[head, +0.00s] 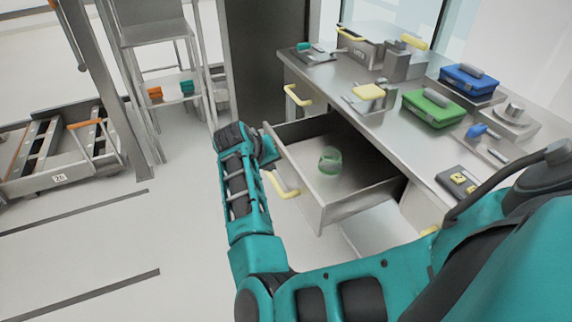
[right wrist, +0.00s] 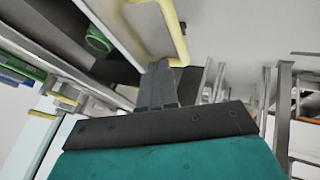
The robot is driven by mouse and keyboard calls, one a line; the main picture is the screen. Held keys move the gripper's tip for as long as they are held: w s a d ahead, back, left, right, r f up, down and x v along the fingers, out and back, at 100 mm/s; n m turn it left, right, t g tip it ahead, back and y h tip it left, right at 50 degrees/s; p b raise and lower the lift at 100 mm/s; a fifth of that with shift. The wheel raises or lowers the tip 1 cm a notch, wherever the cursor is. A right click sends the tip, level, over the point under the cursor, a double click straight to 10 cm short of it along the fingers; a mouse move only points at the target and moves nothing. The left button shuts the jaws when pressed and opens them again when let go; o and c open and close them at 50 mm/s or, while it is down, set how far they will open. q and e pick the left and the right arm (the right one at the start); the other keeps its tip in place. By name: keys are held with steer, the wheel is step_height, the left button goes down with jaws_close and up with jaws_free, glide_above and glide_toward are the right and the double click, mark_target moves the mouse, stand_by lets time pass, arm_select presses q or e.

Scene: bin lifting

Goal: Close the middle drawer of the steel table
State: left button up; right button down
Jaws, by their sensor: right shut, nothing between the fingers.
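The middle drawer (head: 310,205) of the steel table (head: 345,80) is pulled out in the head view. Its front carries a yellow handle (head: 283,186). A green translucent cup (head: 330,160) stands inside. My right gripper (head: 268,158) is at the far-left end of the drawer front; my arm partly hides it. In the right wrist view its fingers (right wrist: 158,78) are shut and empty. Their tips are beside the drawer front (right wrist: 124,28) and the lower end of the handle (right wrist: 180,38); I cannot tell whether they touch. My left gripper is not in view.
On the tabletop are a green case (head: 433,107), a blue case (head: 468,79) and several small items. Another yellow handle (head: 298,95) is on the table's front, left of the open drawer. A shelf rack (head: 160,60) stands at the back left. The floor (head: 110,240) at left is clear.

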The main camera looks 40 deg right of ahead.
steer(key=b, duration=0.6)
glide_toward(285, 175)
steer(key=f+b, duration=0.2)
steer(key=b, duration=0.1)
steer(key=shift+w+d, duration=0.2)
steer(key=shift+d, duration=0.2)
steer(key=shift+b+x, duration=1.2)
steer(key=shift+b, duration=0.3)
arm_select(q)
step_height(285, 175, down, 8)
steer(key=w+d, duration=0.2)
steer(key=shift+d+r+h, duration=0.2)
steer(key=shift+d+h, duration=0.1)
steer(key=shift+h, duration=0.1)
arm_select(e)
steer(key=shift+d+r, duration=0.1)
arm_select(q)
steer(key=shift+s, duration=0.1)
arm_select(e)
steer(key=shift+d, duration=0.1)
